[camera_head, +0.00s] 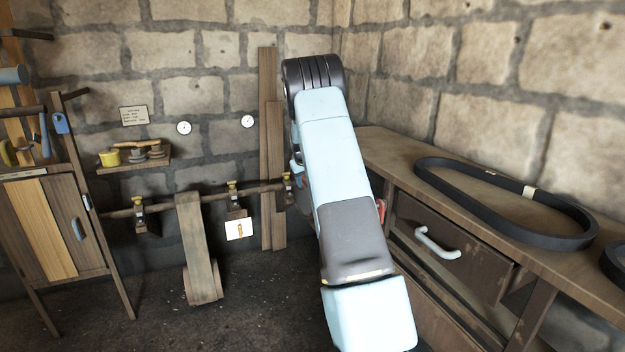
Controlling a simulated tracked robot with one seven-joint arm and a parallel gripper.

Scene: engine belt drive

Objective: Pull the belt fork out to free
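My arm reaches from the bottom right of the head view up and away toward the back wall, and its links hide what lies behind them. My gripper does not show; the arm covers it, so I cannot tell whether it holds anything. A long line shaft (160,207) runs across the back wall on brackets, its right end passing behind my arm. A wide flat belt (197,240) hangs from it down to the floor. I cannot clearly make out the belt fork; the fittings near the shaft's right end (288,186) are partly covered by my arm.
A wooden bench (390,150) stands along the right wall with a black belt loop (435,178) on top and a drawer with a pale handle (437,244). A tool cabinet (50,225) stands at left. A small shelf (135,166) holds tins.

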